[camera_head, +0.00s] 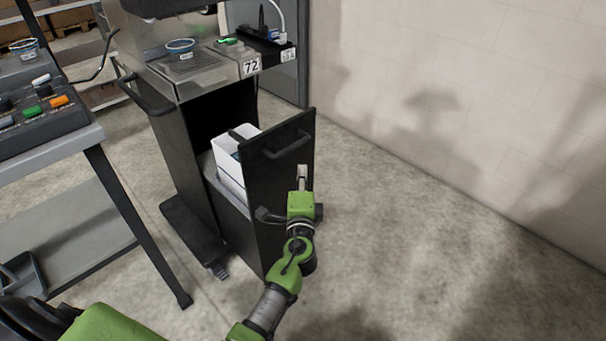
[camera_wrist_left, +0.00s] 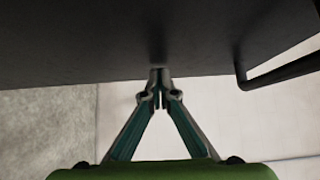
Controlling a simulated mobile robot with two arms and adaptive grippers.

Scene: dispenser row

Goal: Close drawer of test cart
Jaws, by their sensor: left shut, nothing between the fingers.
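The black test cart (camera_head: 175,150) stands left of centre in the head view. Its drawer (camera_head: 265,205) is pulled open, with a tall black front panel and a bar handle (camera_head: 287,146) near the top. A white container (camera_head: 232,160) stands in the drawer. My left gripper (camera_head: 303,170) is shut and empty at the outer face of the drawer front, below and right of the handle. In the left wrist view the closed fingertips (camera_wrist_left: 160,73) are at the dark panel (camera_wrist_left: 120,40); I cannot tell if they touch. The handle (camera_wrist_left: 280,72) shows at the right there. My right gripper is not in view.
A grey table (camera_head: 95,135) with a button box (camera_head: 40,105) stands at the left.

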